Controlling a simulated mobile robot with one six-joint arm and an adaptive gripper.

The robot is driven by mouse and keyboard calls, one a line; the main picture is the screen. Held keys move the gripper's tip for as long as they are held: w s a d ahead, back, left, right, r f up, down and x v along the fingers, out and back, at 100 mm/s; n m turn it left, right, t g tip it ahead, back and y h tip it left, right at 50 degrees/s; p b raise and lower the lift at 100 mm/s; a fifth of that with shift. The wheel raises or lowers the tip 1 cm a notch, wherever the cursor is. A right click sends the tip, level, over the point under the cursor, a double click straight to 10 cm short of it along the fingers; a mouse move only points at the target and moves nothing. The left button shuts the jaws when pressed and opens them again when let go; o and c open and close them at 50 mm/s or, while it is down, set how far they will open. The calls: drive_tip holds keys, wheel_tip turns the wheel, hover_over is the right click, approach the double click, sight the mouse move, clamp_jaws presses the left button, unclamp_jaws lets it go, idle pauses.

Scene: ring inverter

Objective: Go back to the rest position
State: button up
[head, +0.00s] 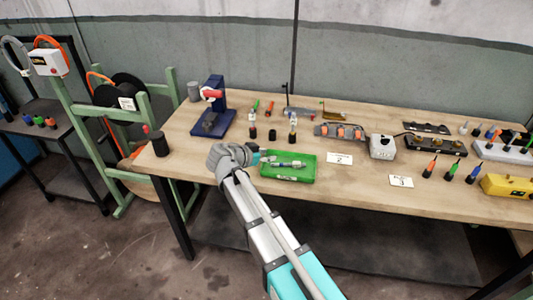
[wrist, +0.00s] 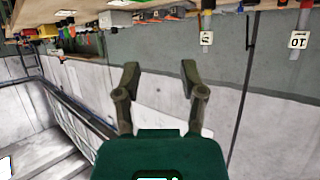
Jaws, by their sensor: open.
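My arm reaches up from the bottom of the head view to the front edge of the wooden workbench (head: 225,175). The green tray holds a small light-and-green item (head: 288,165). I cannot tell whether the gripper touches the tray. The wrist view is upside down, with the bench along its top.
A blue press-like stand (head: 215,95) is behind my gripper to the left, and a dark cylinder (head: 160,147) is at the bench's left end. A grey box (head: 382,147), several screwdrivers (head: 450,171) and a yellow block (head: 508,187) are at the right. A green reel rack (head: 85,115) stands left.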

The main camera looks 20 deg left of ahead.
idle(0.6)
drive_tip(key=w+d+f+n+g+p, duration=0.1)
drive_tip(key=w+d+f+g, duration=0.15)
drive_tip(key=d, duration=1.05)
drive_tip(key=w+d+f+n+g, duration=0.1)
drive_tip(key=d+f+g, duration=0.25)
drive_tip(key=d, duration=0.85)
drive_tip(key=s+d+f+n+g+y, duration=0.1)
drive_tip(key=s+d, duration=0.4)
drive_tip(key=d, duration=0.6)
drive_tip(key=s+d+f+n+g+y+p, duration=0.1)
drive_tip(key=s+d+g+y, duration=0.3)
drive_tip(key=d, duration=0.8)
drive_tip(key=shift+s+n+g, duration=0.3)
drive_tip(key=shift+s+n, duration=0.1)
drive_tip(key=shift+s, duration=0.45)
drive_tip(key=shift+a, duration=0.1)
